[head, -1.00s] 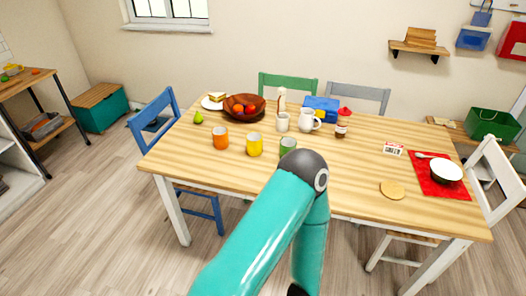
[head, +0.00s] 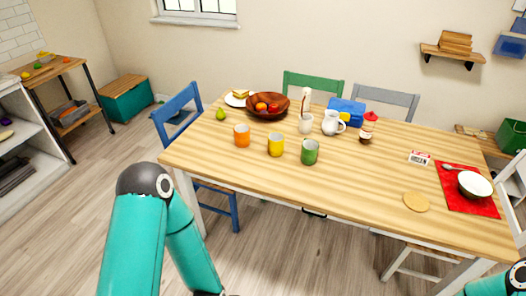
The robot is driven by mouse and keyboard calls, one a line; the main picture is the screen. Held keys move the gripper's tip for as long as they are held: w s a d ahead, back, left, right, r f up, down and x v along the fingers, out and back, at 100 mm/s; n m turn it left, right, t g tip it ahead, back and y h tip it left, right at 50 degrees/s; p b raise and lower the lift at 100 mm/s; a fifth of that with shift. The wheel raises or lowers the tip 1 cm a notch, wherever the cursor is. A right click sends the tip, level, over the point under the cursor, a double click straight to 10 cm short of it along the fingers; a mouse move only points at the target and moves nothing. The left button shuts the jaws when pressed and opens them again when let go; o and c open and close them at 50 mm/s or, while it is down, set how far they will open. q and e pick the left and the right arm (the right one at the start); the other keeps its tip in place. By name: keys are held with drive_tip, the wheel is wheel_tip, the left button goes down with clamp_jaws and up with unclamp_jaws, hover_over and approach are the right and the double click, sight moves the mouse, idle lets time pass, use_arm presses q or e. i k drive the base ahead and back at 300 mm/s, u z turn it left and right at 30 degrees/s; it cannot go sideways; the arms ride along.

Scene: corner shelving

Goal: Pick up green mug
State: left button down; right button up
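My teal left arm comes up at the lower left, in front of the table, and bends down out of the frame. A small part of my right arm shows at the lower right corner. Neither gripper's fingers can be seen.
A blue chair (head: 180,115) stands at the table's left end.

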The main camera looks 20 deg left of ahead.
sight(310, 147)
drive_tip(key=u, duration=0.6)
drive_tip(key=i, duration=1.4)
drive_tip(key=z, duration=0.15)
